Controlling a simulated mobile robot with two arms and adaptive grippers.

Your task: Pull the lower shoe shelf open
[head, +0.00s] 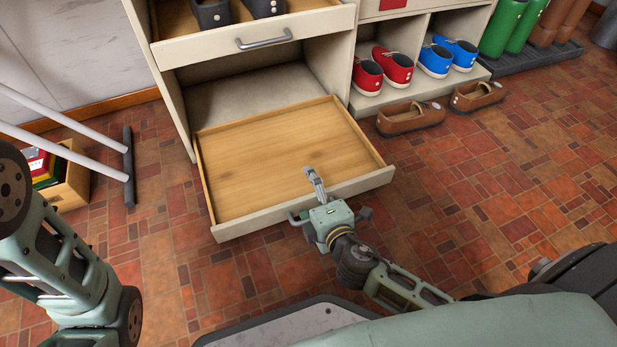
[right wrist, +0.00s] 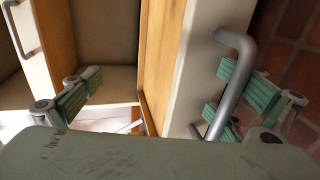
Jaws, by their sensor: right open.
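The lower shoe shelf (head: 275,165) is a shallow wooden tray with a cream front, pulled well out of the cabinet and empty. My right gripper (head: 318,200) is at the middle of its front panel, open. In the right wrist view, the gripper's fingers (right wrist: 165,100) stand on both sides of the shelf front (right wrist: 187,75). One finger is on the tray side, and the others are beside the grey bar handle (right wrist: 231,85). I cannot tell whether they touch it. In the head view the gripper hides most of this handle. My left gripper is out of view.
The upper shelf (head: 255,45) holds dark shoes above. Red shoes (head: 393,66) and blue shoes (head: 448,55) fill cubbies on the right, with brown shoes (head: 410,117) on the floor. A box of books (head: 65,180) stands left. Tiled floor is open to the right.

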